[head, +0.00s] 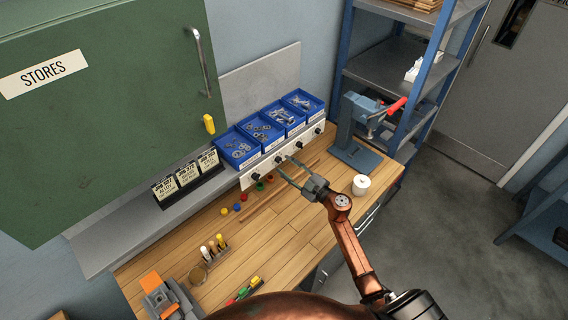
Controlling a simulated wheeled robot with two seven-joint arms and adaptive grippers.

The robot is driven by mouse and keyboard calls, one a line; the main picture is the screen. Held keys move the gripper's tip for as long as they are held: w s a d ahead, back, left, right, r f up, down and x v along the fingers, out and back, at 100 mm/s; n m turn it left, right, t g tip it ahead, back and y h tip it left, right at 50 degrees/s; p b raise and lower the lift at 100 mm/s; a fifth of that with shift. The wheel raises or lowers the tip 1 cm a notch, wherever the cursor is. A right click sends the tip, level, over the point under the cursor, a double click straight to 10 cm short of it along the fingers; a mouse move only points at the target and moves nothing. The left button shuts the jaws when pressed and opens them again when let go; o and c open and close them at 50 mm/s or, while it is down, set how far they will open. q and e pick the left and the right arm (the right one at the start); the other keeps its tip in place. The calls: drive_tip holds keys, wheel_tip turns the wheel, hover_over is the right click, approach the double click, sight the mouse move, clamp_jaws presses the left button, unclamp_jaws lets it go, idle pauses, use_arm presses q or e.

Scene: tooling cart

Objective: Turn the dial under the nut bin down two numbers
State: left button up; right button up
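A row of blue bins stands on a pale panel (248,183) at the back of the bench. They are a left bin (238,149), second bin (261,132), third bin (282,116) and right bin (302,101), holding small grey metal parts. The labels are too small to read, so I cannot tell which is the nut bin. Black dials sit below them: first (256,177), second (279,160), third (299,145), fourth (318,130). Their numbers are unreadable. My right gripper (284,166) is open, its fingertips close to the second dial; contact is unclear. My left gripper is not in view.
Small coloured caps (237,207) and a wooden strip (262,206) lie on the bench. A green cabinet (110,110) overhangs the left.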

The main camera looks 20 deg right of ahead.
drive_tip(key=shift+x, duration=1.05)
clamp_jaws()
